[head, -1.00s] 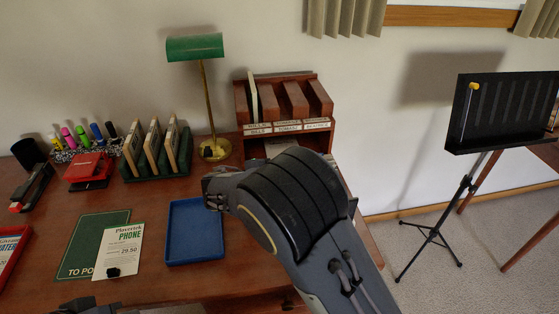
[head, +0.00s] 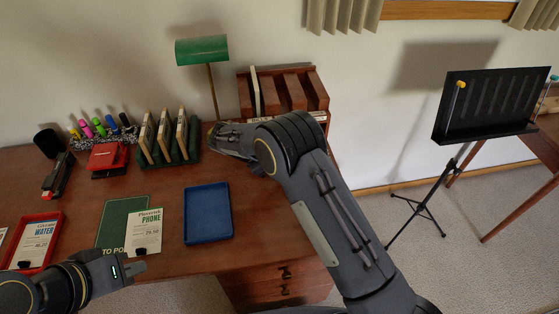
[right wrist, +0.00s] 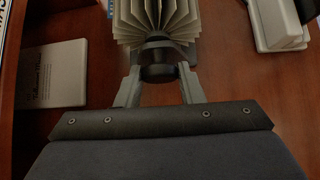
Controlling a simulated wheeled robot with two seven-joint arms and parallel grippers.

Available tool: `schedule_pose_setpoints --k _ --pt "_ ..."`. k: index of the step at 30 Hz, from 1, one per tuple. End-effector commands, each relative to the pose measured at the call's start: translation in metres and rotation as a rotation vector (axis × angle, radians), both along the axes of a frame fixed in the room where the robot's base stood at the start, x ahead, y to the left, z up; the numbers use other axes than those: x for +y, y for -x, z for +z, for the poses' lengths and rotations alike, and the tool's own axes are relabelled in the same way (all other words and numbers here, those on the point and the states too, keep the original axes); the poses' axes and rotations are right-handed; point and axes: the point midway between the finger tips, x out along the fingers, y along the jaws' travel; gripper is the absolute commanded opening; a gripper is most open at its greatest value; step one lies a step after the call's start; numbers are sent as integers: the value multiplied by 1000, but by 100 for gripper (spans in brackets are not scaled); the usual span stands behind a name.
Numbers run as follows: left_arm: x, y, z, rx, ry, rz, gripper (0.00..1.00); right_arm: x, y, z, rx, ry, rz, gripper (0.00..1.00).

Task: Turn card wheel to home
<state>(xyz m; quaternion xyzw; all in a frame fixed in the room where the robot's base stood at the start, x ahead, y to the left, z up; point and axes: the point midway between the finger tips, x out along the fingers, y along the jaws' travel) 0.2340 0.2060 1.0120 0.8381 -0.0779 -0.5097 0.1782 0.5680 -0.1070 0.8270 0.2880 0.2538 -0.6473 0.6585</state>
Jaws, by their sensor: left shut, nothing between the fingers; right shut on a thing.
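The card wheel (right wrist: 155,18) shows in the right wrist view as a fan of cream cards at the top edge. Its dark round knob (right wrist: 158,72) sits below the cards, between the fingers of my right gripper (right wrist: 160,84), which is shut on it. In the head view my right gripper (head: 230,139) reaches to the back of the desk beside the lamp, and I cannot make out the card wheel there. My left gripper (head: 138,267) is shut and empty, low at the left over the desk's front, away from the wheel.
On the desk are a blue tray (head: 208,213), a phone card (head: 144,232), a red tray (head: 34,241), a card rack (head: 165,138) and a green lamp (head: 202,50). A wooden sorter (head: 283,90) stands behind my right arm. A music stand (head: 490,105) is at the right.

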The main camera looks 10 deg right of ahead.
Motion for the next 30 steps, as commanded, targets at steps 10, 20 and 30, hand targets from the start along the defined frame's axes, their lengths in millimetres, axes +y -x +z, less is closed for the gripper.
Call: schedule_pose_setpoints --k 10,20,30 --pt "0 0 6 0 0 0 0 0 0 -1 68 1 0 12" --pt "0 0 6 0 0 0 0 0 0 -1 69 2 0 12" --pt "0 0 6 0 0 0 0 0 -1 0 66 1 0 55"
